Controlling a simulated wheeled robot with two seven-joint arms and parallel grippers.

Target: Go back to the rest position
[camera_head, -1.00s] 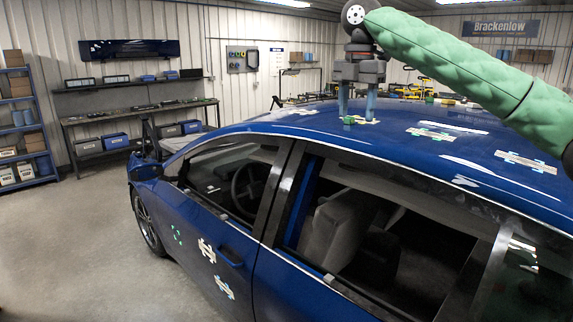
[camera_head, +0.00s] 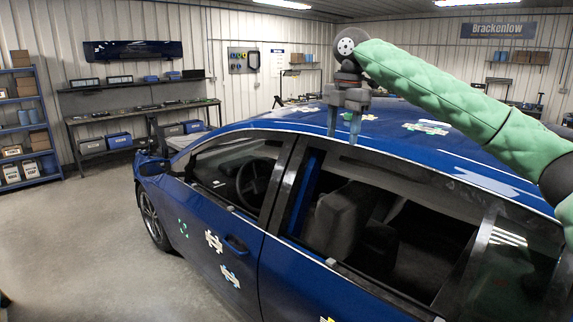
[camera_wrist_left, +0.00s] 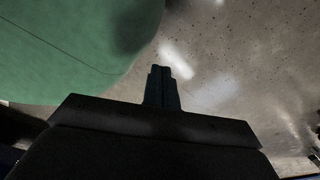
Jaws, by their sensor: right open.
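My right gripper (camera_head: 343,124) is open and empty. Its two bluish fingers point down in front of the near roof edge of the blue car (camera_head: 215,255), above the side windows. The green-sleeved right arm reaches in from the right, over the car. In the left wrist view, my left gripper (camera_wrist_left: 162,88) shows as two dark fingers close together, with nothing seen between them. The left arm is not in the head view.
Patterned markers lie on the roof (camera_head: 426,128) and front door (camera_head: 214,241). A workbench (camera_head: 140,112) and blue shelf (camera_head: 28,125) stand along the back and left. The grey floor (camera_head: 75,235) left of the car is clear.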

